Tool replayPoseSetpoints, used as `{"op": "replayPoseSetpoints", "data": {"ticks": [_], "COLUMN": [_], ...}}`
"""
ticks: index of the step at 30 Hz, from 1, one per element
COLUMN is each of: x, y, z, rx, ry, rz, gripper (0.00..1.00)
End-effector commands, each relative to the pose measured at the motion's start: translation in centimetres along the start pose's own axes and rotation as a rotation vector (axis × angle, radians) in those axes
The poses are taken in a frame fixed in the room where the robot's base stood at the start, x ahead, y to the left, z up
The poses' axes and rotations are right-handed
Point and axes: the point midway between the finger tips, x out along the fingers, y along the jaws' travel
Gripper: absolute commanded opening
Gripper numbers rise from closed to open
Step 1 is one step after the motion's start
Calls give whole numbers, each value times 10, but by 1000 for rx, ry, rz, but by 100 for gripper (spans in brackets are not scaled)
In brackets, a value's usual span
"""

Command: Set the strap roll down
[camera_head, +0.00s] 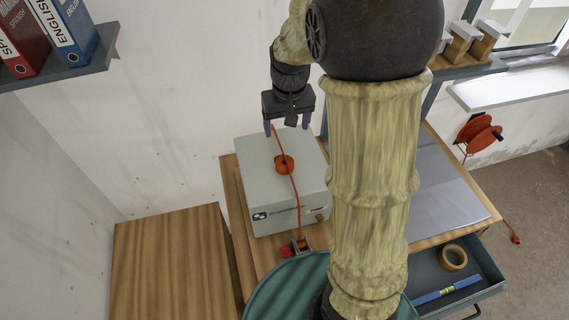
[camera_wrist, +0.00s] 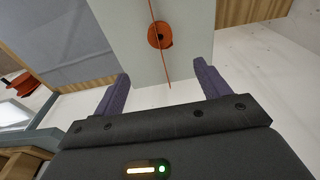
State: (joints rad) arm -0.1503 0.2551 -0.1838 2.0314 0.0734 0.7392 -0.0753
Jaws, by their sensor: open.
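The strap roll (camera_head: 285,164) is a small orange-red roll with a dark centre. It rests on top of the light grey box-shaped machine (camera_head: 288,219), with a thin orange strap (camera_head: 297,213) running across the top and down the front. In the wrist view the strap roll (camera_wrist: 160,36) lies ahead of my fingers, apart from them. My gripper (camera_head: 287,128) is open and empty, just above and behind the roll near the back wall. Its two fingers (camera_wrist: 160,82) show spread in the wrist view, with nothing between them but the strap's end.
A red reel (camera_head: 478,134) hangs at the right. An open drawer (camera_head: 440,270) holds a tape roll (camera_head: 453,258) and a blue level (camera_head: 446,290). A shelf with binders (camera_head: 62,38) is at upper left. The wooden surface (camera_head: 170,265) at left is clear.

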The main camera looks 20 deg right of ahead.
Motion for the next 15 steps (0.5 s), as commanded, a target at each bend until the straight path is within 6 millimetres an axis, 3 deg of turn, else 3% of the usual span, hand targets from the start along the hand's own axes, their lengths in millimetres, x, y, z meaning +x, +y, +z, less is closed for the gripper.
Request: {"op": "replayPoseSetpoints", "data": {"ticks": [15], "x": [83], "y": [0], "z": [2], "rx": [0], "ry": [-6], "rz": [1], "gripper": [75]}}
